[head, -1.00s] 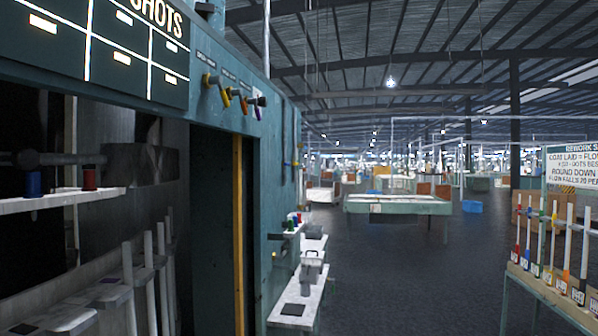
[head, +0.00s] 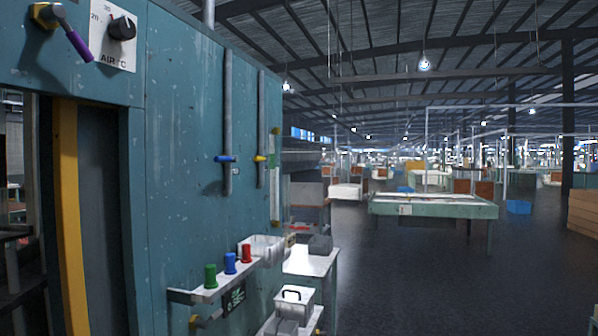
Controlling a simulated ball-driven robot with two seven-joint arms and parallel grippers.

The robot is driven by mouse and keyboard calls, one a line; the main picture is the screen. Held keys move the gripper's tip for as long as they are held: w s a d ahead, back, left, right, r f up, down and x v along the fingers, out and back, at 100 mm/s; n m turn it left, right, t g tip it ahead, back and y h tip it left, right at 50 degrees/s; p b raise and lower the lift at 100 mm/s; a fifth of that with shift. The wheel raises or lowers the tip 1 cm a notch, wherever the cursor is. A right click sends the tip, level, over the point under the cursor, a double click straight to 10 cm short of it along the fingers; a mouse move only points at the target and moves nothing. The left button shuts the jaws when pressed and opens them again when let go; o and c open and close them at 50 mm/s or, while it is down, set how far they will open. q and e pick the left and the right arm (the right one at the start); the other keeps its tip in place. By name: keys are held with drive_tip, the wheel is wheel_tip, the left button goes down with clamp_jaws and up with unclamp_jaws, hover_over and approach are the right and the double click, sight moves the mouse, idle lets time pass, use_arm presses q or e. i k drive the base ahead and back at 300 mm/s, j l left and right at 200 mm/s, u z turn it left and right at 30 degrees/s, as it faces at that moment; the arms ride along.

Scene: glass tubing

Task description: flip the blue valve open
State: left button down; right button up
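The blue valve (head: 225,159) is a small blue handle on a vertical grey pipe fixed to the teal machine wall, left of centre in the head view. Its handle lies roughly level, across the pipe. A yellow valve (head: 261,158) sits on a second vertical pipe just to its right. Neither of my grippers shows in the head view, so nothing is seen touching the valve.
A small shelf (head: 206,294) with green, blue and red spools juts from the wall below the valves. White side tables with bins stand beyond it. A purple-handled lever (head: 76,42) and a black knob (head: 122,28) are at upper left. Open dark floor (head: 400,285) lies to the right.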

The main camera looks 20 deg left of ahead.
sight(230, 159)
drive_tip(key=i+l+z, duration=0.2)
drive_tip(key=i, duration=1)
drive_tip(key=j, duration=0.1)
